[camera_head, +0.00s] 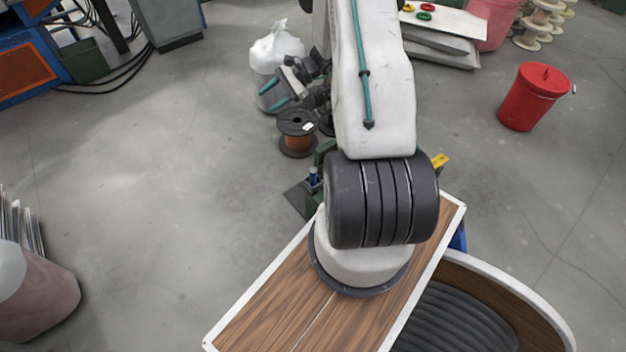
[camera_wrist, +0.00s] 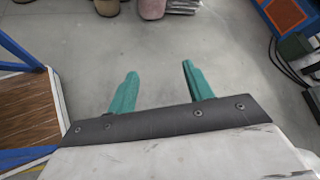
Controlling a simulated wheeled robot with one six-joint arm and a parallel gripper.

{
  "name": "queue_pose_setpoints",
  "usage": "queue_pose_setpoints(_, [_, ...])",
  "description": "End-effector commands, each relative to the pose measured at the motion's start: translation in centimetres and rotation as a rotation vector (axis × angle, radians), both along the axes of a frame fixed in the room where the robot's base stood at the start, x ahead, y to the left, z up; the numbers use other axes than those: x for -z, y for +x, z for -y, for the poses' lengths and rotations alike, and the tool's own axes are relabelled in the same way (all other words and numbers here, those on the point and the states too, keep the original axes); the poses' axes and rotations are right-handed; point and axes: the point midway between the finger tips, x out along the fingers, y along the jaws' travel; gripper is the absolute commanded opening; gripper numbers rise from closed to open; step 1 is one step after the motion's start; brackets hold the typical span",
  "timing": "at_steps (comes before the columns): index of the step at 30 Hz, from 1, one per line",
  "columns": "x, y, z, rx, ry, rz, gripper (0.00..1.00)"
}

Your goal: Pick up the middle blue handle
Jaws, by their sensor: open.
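A small blue handle (camera_head: 313,176) stands upright in a dark holder beside the wooden-topped surface, just left of my arm's base. My arm hides much of this area, so I cannot tell whether other blue handles stand beside it or which is the middle one. My gripper (camera_head: 272,95) is farther back, with its two teal fingers apart and nothing between them. In the wrist view my gripper (camera_wrist: 160,70) points over bare floor, fingers open and empty. No blue handle shows in the wrist view.
A copper wire spool (camera_head: 298,131) stands below my gripper, near a white bag in a bin (camera_head: 272,70). A red bucket (camera_head: 533,97) stands at right, and a yellow object (camera_head: 440,160) beside my arm. The floor at left is mostly clear.

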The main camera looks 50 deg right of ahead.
Motion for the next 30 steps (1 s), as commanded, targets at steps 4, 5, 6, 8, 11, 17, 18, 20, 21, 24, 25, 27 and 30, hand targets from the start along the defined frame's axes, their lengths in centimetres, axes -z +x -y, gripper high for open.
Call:
queue_pose_setpoints(4, [9.3,-2.2,4.8,0.229,0.117,-0.039,0.51])
queue_pose_setpoints(5, [11.1,-2.7,5.5,0.274,0.139,-0.046,0.51])
queue_pose_setpoints(6, [13.5,-3.6,6.5,0.335,0.167,-0.054,0.51])
queue_pose_setpoints(8, [17.2,-5.0,7.7,0.426,0.209,-0.068,0.51])
queue_pose_setpoints(11, [23.3,-7.8,9.2,0.578,0.276,-0.091,0.51])
queue_pose_setpoints(17, [33.2,-13.3,9.7,0.831,0.381,-0.128,0.51])
queue_pose_setpoints(18, [34.5,-14.0,9.7,0.864,0.394,-0.133,0.51])
queue_pose_setpoints(20, [35.9,-14.9,9.5,0.902,0.410,-0.139,0.51])
queue_pose_setpoints(21, [36.6,-15.3,9.5,0.922,0.416,-0.141,0.51])
queue_pose_setpoints(24, [37.6,-15.9,9.3,0.949,0.428,-0.146,0.51])
queue_pose_setpoints(25, [37.8,-15.9,9.2,0.953,0.429,-0.147,0.51])
queue_pose_setpoints(27, [38.3,-15.5,9.0,0.957,0.431,-0.149,0.51])
queue_pose_setpoints(30, [38.7,-14.5,8.7,0.956,0.431,-0.148,0.51])
